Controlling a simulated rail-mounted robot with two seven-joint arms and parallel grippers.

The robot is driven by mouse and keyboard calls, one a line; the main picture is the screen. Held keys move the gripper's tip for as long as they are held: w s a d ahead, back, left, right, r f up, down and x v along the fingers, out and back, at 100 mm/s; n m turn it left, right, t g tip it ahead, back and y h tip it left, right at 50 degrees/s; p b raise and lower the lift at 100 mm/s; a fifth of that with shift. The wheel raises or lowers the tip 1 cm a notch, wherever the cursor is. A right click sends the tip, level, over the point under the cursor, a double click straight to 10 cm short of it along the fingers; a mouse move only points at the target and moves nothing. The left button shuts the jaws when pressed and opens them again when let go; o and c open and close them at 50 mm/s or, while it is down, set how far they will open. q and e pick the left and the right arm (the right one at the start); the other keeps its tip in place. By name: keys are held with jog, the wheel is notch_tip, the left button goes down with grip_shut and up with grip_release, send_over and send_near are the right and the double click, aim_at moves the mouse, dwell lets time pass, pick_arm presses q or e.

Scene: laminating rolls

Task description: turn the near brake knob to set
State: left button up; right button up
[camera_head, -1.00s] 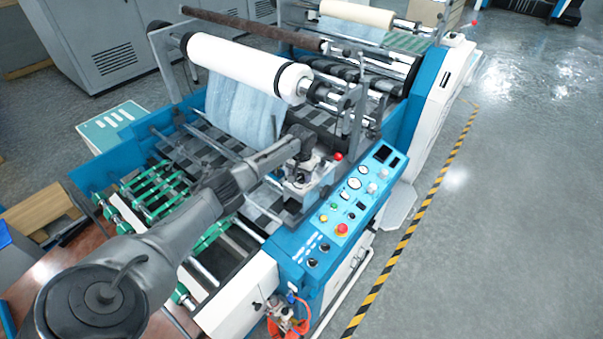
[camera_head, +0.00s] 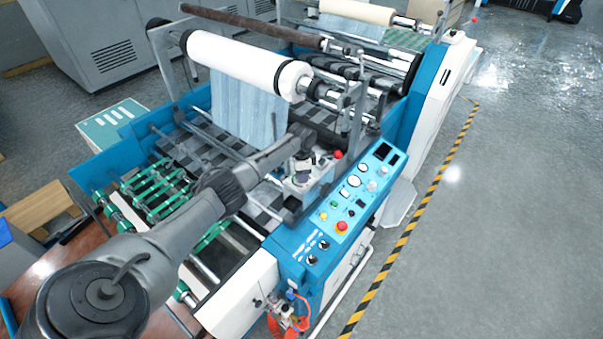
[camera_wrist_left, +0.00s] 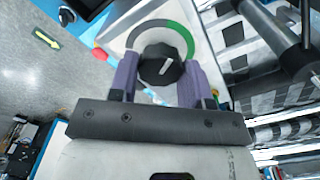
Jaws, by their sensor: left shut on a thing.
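The near brake knob (camera_wrist_left: 160,67) is black with a ridged rim and a white pointer line. It sits on a pale plate under an arc scale (camera_wrist_left: 176,30), grey on the left and green on the right. The pointer tilts to the upper right, towards the green part. My left gripper (camera_wrist_left: 157,84) has its two purple fingers shut on the knob, one on each side. In the head view my left gripper (camera_head: 303,172) is low over the machine beside the control panel, and the knob cannot be made out there.
A red button (camera_head: 338,154) stands close to my left gripper. The control panel (camera_head: 343,205) lies to its right. A white roll (camera_head: 245,65) with a hanging bluish film (camera_head: 248,105) is behind my arm. Open floor lies right of the striped line.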

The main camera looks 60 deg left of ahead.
pick_arm(q)
jog(key=m, duration=0.5)
jog(key=shift+m+b, duration=0.3)
jog(key=shift+b, duration=0.05)
jog(key=m, duration=0.5)
jog(key=shift+r+b, duration=0.1)
jog(key=shift+b, duration=0.3)
jog(key=shift+m, duration=0.3)
jog(key=o, duration=0.9)
jog(key=shift+o, duration=0.2)
notch_tip(320, 180, up, 14)
jog(key=b, duration=0.2)
